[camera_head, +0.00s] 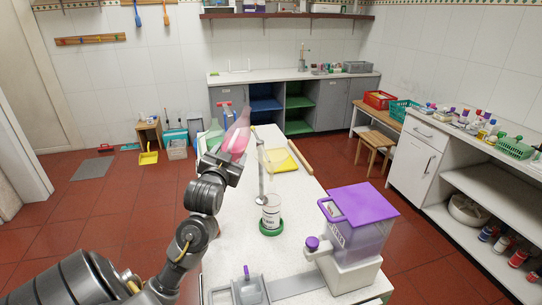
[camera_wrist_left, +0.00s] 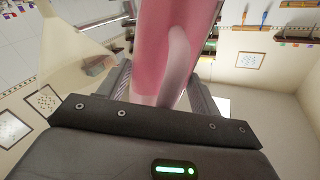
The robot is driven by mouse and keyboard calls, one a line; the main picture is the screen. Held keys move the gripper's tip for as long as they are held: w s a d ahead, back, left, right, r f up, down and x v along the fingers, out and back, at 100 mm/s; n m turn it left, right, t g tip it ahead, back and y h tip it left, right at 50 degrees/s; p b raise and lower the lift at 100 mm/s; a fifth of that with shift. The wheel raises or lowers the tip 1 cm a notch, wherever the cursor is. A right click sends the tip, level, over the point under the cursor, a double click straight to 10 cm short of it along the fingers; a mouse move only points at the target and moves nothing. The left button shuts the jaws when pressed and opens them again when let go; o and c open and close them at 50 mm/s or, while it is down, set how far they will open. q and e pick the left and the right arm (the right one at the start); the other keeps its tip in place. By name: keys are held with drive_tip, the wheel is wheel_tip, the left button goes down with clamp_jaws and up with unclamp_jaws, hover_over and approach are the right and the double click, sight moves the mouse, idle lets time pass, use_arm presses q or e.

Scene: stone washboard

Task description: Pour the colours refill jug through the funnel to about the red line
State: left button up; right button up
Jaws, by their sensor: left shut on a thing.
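My left gripper (camera_head: 232,162) is shut on a pink translucent jug (camera_head: 237,138), held up over the far left part of the worktop. The jug leans, its narrow end up and to the right. In the left wrist view the jug (camera_wrist_left: 175,40) rises from between the fingers of the left gripper (camera_wrist_left: 165,95). A white labelled container (camera_head: 271,212) stands nearer, in a green base. I cannot make out a red line. My right gripper is out of view.
A purple-lidded bin (camera_head: 360,235) stands on the right of the worktop (camera_head: 240,240). A grey holder (camera_head: 247,290) is at the front edge. A green translucent jug (camera_head: 212,137) shows behind my left gripper. A yellow board (camera_head: 281,161) and wooden roller (camera_head: 301,158) lie behind.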

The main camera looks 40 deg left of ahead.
use_arm(q)
drive_tip(key=shift+s+d+f+m+b, duration=0.1)
drive_tip(key=shift+s+f+m+b, duration=0.1)
drive_tip(key=shift+m+b, duration=0.6)
drive_tip(key=shift+r+m, duration=0.5)
drive_tip(key=shift+r, duration=0.05)
drive_tip(key=shift+a+r+m, duration=0.15)
drive_tip(key=shift+a+m, duration=0.05)
drive_tip(key=shift+m, duration=0.2)
drive_tip(key=shift+s+a+f+m+b, duration=0.2)
drive_tip(key=shift+f+m+b, duration=0.35)
drive_tip(key=shift+b, duration=0.6)
drive_tip(key=shift+f, duration=0.1)
drive_tip(key=shift+a, duration=0.1)
drive_tip(key=shift+a+m, duration=0.1)
drive_tip(key=shift+m, duration=0.15)
